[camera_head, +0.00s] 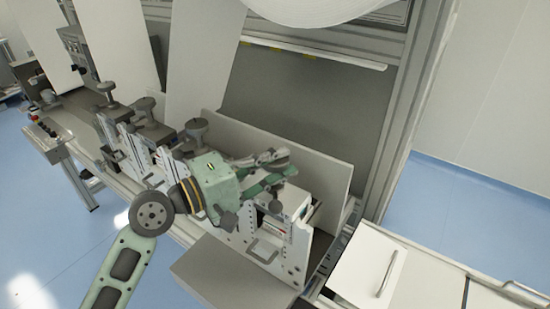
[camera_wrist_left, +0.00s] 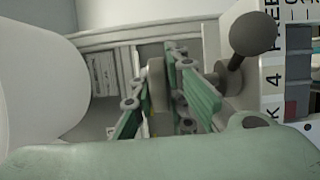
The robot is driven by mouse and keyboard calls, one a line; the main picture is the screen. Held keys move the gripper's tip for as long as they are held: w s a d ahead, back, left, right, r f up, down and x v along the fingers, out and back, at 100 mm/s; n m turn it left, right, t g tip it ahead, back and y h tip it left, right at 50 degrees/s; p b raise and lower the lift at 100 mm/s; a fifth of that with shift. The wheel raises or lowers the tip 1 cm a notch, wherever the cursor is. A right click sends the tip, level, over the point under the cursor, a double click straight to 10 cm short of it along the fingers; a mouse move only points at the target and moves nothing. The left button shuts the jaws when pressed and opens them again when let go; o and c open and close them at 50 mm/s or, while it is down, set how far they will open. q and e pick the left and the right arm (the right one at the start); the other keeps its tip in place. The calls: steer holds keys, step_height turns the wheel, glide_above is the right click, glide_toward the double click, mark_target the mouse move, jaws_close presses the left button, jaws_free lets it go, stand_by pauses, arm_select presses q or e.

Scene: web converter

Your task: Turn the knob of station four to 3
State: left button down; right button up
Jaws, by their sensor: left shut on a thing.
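My left gripper (camera_head: 272,168) reaches over the top of the rightmost station (camera_head: 284,238) in the head view. In the left wrist view its green fingers (camera_wrist_left: 160,95) are closed on a grey round knob (camera_wrist_left: 157,82), seen between them. Beside the fingers is a dark ball-ended handle (camera_wrist_left: 253,34) on a grey base. A white panel (camera_wrist_left: 272,100) at the right edge carries partly cut-off lettering with a "4". In the head view the gripper mostly hides the held knob. I cannot read its setting. My right gripper is not in view.
Similar stations with dark top knobs (camera_head: 195,128) stand in a row to the left. A grey upright plate (camera_head: 290,160) is close behind the gripper. A large white roll (camera_wrist_left: 45,85) is at the left of the wrist view. A white cabinet (camera_head: 368,268) stands at right.

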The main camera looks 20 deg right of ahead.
arm_select(q)
steer(key=c, duration=1.8)
jaws_free()
steer(key=shift+r, duration=0.1)
steer(key=shift+o, duration=0.3)
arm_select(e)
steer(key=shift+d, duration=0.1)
arm_select(q)
steer(key=v, duration=1.2)
steer(key=shift+w, duration=0.1)
